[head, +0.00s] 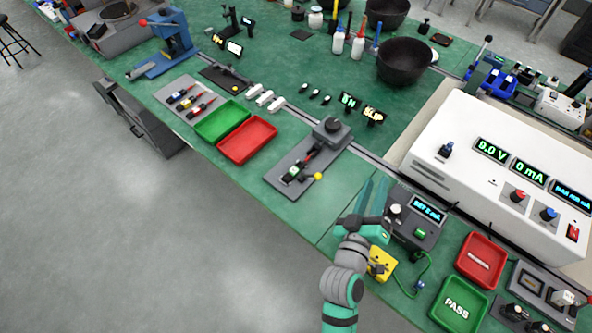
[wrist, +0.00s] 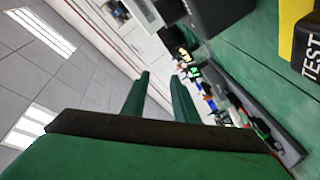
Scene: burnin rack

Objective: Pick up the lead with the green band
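Several short dark leads with red parts and differently coloured bands lie side by side on a grey plate (head: 178,86) at the left of the bench in the head view. Their bands are too small to read surely, and I cannot pick out a green one there. Another dark and red piece (head: 312,154) lies on a grey fixture (head: 282,182) at mid bench, with a small green-white patch near its front end; I cannot tell whether that is a band. My gripper (head: 374,194) is raised near the bench's front right, apart from these. Its fingers (wrist: 160,98) are open and empty in the wrist view.
A green tray (head: 222,121) and a red tray (head: 247,140) stand between the plate and the fixture. A yellow-knobbed lever is on the fixture. A grey meter box (head: 415,224) and yellow block (head: 381,264) are close to my arm. A white power supply (head: 470,120) stands behind.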

